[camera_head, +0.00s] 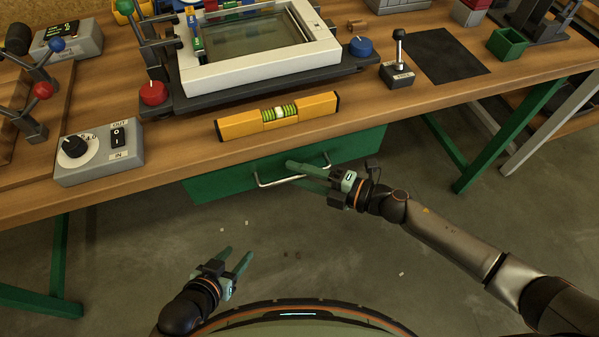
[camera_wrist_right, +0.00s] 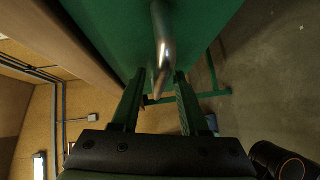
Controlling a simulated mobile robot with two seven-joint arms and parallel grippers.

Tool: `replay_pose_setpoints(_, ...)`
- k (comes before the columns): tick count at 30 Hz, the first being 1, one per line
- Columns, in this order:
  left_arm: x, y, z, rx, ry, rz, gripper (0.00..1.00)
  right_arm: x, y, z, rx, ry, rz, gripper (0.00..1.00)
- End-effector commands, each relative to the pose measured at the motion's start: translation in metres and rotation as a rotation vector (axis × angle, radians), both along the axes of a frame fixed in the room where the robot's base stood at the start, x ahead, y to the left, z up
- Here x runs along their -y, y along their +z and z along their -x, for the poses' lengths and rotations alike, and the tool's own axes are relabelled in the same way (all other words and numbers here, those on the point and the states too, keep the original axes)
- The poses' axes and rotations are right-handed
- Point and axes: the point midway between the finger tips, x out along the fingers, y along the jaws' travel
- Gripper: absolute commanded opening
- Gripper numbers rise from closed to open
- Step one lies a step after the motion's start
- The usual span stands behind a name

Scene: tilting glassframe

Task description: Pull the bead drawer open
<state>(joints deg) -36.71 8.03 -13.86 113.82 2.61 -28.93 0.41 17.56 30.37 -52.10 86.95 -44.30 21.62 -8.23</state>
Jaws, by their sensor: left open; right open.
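The bead drawer (camera_head: 225,183) is a green drawer under the wooden bench top, with a bar handle (camera_head: 263,184) of bare metal across its front. It looks shut, and its inside is hidden. My right gripper (camera_head: 306,175) is at the right part of the handle, fingers pointing left. In the right wrist view the handle (camera_wrist_right: 162,45) runs down to between the two open fingers of my right gripper (camera_wrist_right: 155,85); I cannot tell whether they touch it. My left gripper (camera_head: 238,258) is open and empty, low over the floor, apart from the drawer.
The wooden bench (camera_head: 185,156) carries a yellow spirit level (camera_head: 240,124) near its front edge, above the drawer. A white frame on a tilting stand (camera_head: 262,74), a grey dial box (camera_head: 98,153) and a small lever box (camera_head: 398,74) stand there too.

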Motion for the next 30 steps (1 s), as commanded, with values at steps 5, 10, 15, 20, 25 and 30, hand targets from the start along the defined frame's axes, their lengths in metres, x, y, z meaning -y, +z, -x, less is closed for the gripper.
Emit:
replay_pose_setpoints(5,-0.0003,0.0,-0.0001,0.0,0.0,0.0,0.5,-0.0002,0.0001,-0.0001,0.0,0.0,0.0,0.44)
replay_pose_setpoints(10,-0.0002,0.0003,-0.0004,0.001,0.0,0.0,0.5,-0.0001,0.0001,0.0001,0.0,0.0,0.0,0.28)
replay_pose_setpoints(15,-0.0003,0.0009,-0.0013,0.003,0.0,0.0,0.5,0.0,0.0001,0.0002,0.0,0.0,0.0,0.09)
replay_pose_setpoints(20,-0.0001,0.0017,-0.0023,0.005,0.0,0.001,0.5,0.0,0.0001,0.0002,0.0,0.0,0.0,0.0)
replay_pose_setpoints(25,0.0,0.0023,-0.0026,0.006,0.0,0.001,0.5,0.0001,0.0002,0.0002,0.0,0.0,0.0,0.0)
replay_pose_setpoints(30,0.0001,0.0024,-0.0027,0.007,0.0,0.001,0.5,0.0001,0.0001,0.0003,-0.001,0.0,0.0,0.0)
